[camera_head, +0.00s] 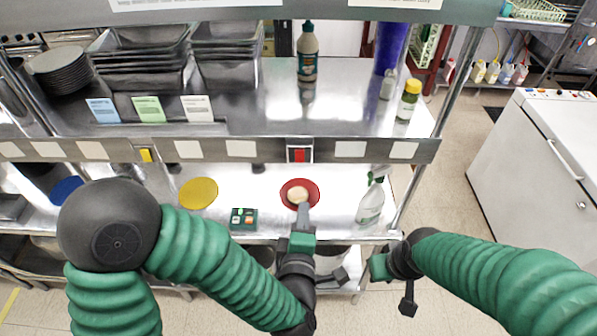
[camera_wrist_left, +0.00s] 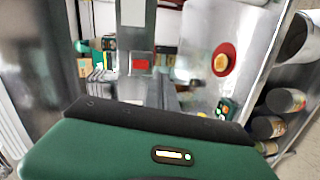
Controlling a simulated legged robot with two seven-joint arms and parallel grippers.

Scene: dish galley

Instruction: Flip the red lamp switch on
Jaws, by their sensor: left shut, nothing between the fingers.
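The red lamp switch (camera_head: 299,155) is set in a dark-framed plate on the front edge of the upper shelf, in the middle of the head view. It also shows in the left wrist view (camera_wrist_left: 139,65). I cannot tell which way its rocker is tipped. My left gripper (camera_head: 303,208) is shut and empty, below the switch in the picture and apart from it. Its tip overlaps the near rim of a red plate in the head view; contact cannot be told. My right gripper (camera_head: 376,267) is at the lower right, away from the switch, and its jaws are unclear.
A yellow switch (camera_head: 146,155) sits further left on the same shelf edge (camera_head: 230,150). Below are a red plate (camera_head: 314,187) with a tan round item, a yellow plate (camera_head: 198,193), a green box (camera_head: 243,219) and a spray bottle (camera_head: 371,203). Bottles stand on the upper shelf.

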